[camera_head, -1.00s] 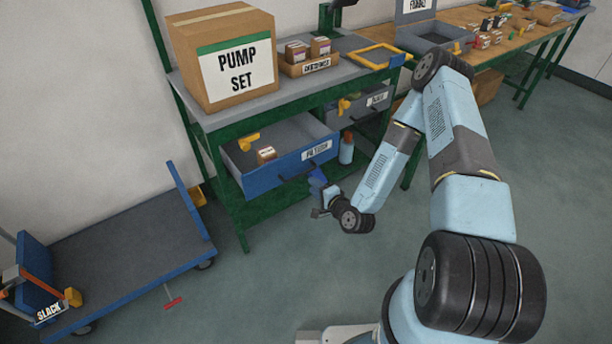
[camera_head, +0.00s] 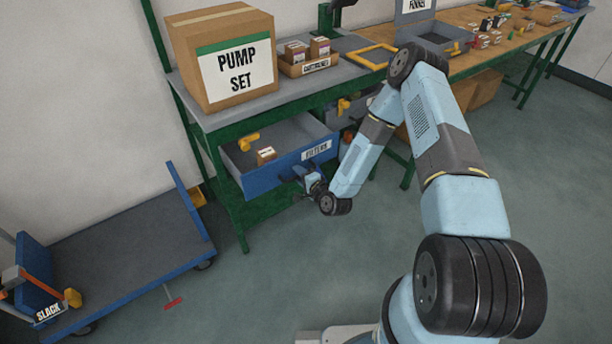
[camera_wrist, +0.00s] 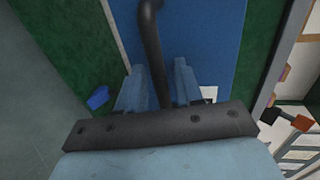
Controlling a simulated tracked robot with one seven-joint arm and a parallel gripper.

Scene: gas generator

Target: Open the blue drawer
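The blue drawer (camera_head: 262,180), labelled "FILTERS", stands pulled out under the bench, with a small box (camera_head: 266,154) and a yellow part (camera_head: 249,141) inside. My gripper (camera_head: 303,177) is at the drawer's front, by its black handle. In the wrist view the blue front (camera_wrist: 205,35) fills the middle and the black handle (camera_wrist: 152,45) runs down between the two fingers of my gripper (camera_wrist: 161,88). The fingers are apart, one on each side of the handle, with slight gaps showing. In the head view my gripper hides most of the handle.
The pump set box (camera_head: 235,70) stands on the bench above. A second, grey drawer (camera_head: 345,112) is at the right, partly behind my arm. A blue cart (camera_head: 125,245) stands at the left. The floor (camera_head: 300,270) before the drawer is clear.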

